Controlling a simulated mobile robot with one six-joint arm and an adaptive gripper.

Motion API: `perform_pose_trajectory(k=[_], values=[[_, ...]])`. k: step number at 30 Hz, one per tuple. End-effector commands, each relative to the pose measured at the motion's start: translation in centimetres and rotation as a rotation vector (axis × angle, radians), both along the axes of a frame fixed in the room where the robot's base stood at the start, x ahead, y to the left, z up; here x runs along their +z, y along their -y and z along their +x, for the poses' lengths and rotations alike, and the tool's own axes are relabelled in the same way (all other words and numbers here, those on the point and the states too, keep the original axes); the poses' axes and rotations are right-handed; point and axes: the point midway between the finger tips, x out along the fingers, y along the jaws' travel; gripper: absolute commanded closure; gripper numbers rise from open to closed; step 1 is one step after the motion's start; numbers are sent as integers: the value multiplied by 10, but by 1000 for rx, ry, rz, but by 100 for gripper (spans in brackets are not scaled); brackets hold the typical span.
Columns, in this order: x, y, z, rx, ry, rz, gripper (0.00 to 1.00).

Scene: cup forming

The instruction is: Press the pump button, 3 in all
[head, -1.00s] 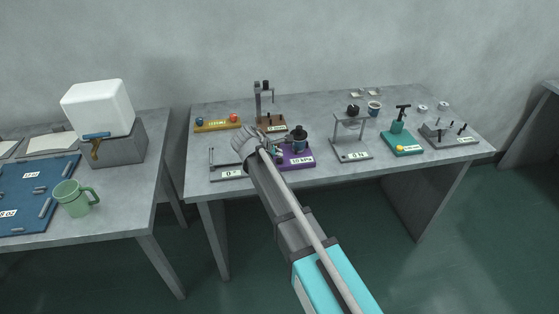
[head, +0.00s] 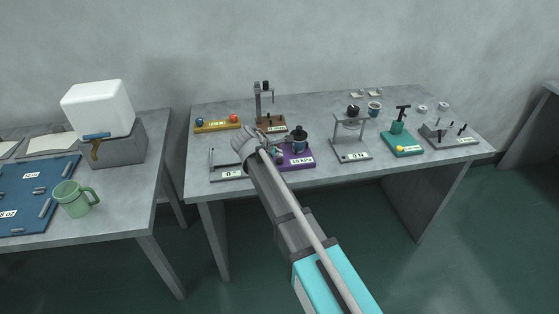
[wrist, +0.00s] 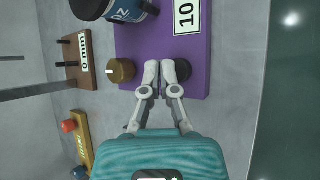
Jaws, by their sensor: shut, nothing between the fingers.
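A purple pump base (wrist: 150,40) with a white label reading 10 lies under my gripper (wrist: 159,72) in the wrist view. It also shows in the head view (head: 287,165), partly hidden by my arm. A black round button (wrist: 185,70) sits at the base's near edge, just right of the fingertips and partly covered by one finger. A brass knob (wrist: 121,70) with a white mark sits left of the fingers. My gripper is shut and empty, its fingertips over the base beside the button. I cannot tell whether they touch it.
A blue cup with a black top (head: 299,141) stands on the purple base. A yellow bar with balls (head: 218,125), a brown stand (head: 271,125), a grey press (head: 350,150) and a green stand (head: 403,145) are nearby. A green mug (head: 73,198) is on the left table.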

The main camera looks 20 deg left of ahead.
Motion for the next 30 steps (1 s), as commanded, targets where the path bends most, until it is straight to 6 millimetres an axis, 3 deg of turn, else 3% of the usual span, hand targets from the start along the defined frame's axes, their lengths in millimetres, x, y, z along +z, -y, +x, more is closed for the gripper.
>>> perform_pose_trajectory(k=[30], values=[[-10,0,0,0,0,0,100]])
